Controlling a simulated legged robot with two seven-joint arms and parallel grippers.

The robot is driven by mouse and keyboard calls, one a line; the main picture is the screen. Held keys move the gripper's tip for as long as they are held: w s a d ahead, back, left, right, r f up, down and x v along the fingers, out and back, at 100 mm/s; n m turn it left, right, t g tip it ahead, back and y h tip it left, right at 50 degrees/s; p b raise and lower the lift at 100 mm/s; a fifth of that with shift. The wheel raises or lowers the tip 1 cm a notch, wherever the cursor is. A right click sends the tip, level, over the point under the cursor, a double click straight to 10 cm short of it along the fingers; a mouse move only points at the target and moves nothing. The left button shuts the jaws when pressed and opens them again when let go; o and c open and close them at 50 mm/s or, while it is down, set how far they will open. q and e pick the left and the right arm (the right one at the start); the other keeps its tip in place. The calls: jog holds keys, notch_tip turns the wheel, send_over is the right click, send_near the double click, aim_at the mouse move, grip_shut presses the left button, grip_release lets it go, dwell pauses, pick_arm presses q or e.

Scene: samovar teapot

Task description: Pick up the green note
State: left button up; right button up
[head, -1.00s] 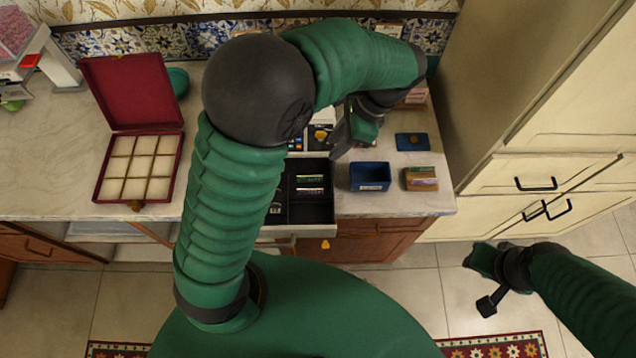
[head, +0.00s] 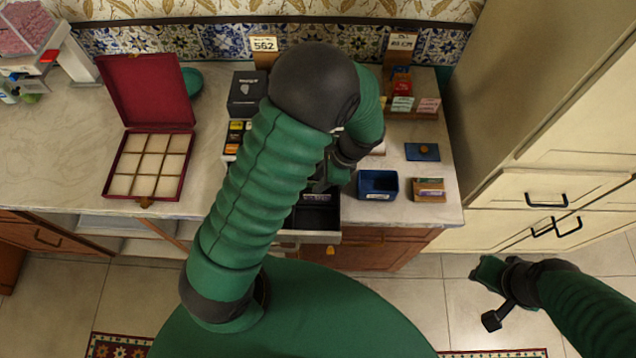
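A pale green note (head: 402,104) stands in the wooden holder (head: 410,116) at the back right of the counter, beside a pink note (head: 428,105). My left gripper (head: 325,180) points down over the open drawer (head: 318,222), apart from and in front of the holder. My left arm partly hides this gripper and much of the drawer, and its fingertips are too small to read. My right gripper (head: 484,285) hangs low over the floor at the right, far from the notes, with its fingers not clear.
An open red box (head: 149,165) stands at the left. Cabinets bound the right.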

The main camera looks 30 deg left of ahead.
pick_arm(q)
grip_shut()
jog(key=shift+r, duration=0.15)
notch_tip(320, 180, up, 15)
jog(key=p, duration=0.5)
dwell(0.5)
